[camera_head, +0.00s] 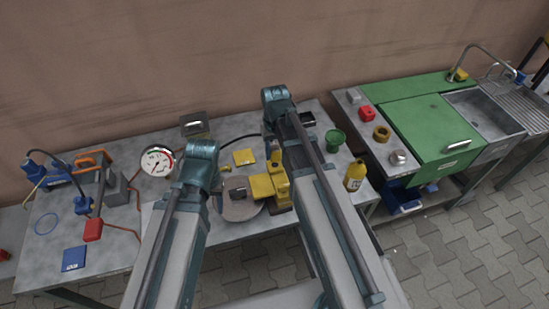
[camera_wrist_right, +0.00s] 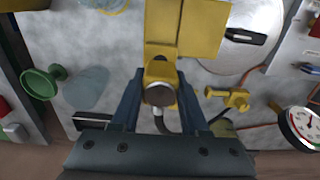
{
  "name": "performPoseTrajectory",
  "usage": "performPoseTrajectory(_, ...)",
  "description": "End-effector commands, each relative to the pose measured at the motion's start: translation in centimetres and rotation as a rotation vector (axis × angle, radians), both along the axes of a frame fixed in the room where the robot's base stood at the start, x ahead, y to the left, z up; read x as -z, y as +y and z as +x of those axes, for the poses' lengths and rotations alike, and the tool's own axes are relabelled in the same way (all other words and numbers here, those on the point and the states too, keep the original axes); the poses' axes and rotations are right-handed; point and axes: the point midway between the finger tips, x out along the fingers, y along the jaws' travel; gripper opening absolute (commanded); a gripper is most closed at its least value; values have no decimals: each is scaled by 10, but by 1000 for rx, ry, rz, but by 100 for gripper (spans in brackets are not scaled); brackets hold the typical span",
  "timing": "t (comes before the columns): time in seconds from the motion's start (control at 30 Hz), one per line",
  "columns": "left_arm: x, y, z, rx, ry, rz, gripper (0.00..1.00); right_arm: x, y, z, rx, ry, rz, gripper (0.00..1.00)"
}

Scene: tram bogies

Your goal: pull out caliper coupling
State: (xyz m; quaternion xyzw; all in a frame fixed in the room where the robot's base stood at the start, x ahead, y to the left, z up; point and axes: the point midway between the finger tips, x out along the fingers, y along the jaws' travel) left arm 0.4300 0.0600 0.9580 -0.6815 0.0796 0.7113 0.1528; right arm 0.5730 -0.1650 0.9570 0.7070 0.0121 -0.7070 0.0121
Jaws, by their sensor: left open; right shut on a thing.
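The yellow brake caliper (camera_head: 262,187) sits by a round grey disc (camera_head: 240,208) in the middle of the bench. It also shows in the right wrist view (camera_wrist_right: 200,28). My right gripper (camera_wrist_right: 160,98) is shut on the yellow coupling (camera_wrist_right: 159,72), which has a round grey end between the fingers. A dark hose (camera_wrist_right: 160,124) shows just beyond the coupling. Whether the coupling is still seated in the caliper I cannot tell. In the head view my right arm hides part of this. My left gripper (camera_head: 217,187) is open and empty near the disc, partly behind its own arm.
A pressure gauge (camera_head: 157,161) stands left of my left arm. A green funnel-like cup (camera_head: 335,139) and a yellow bottle (camera_head: 355,176) stand right of my right arm. A small yellow fitting (camera_wrist_right: 228,98) lies near the hold. A green-topped sink unit (camera_head: 425,125) stands at right.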

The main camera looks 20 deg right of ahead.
Motion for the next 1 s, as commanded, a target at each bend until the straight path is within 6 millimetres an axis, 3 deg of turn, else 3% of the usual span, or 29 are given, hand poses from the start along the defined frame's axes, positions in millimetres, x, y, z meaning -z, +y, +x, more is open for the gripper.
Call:
performPoseTrajectory(0.53,-23,0,0,0,0,0,52,-23,0,0,0,0,0,0)
performPoseTrajectory(1.0,-21,0,0,0,0,0,52,-20,-3,2,9,0,0,0)
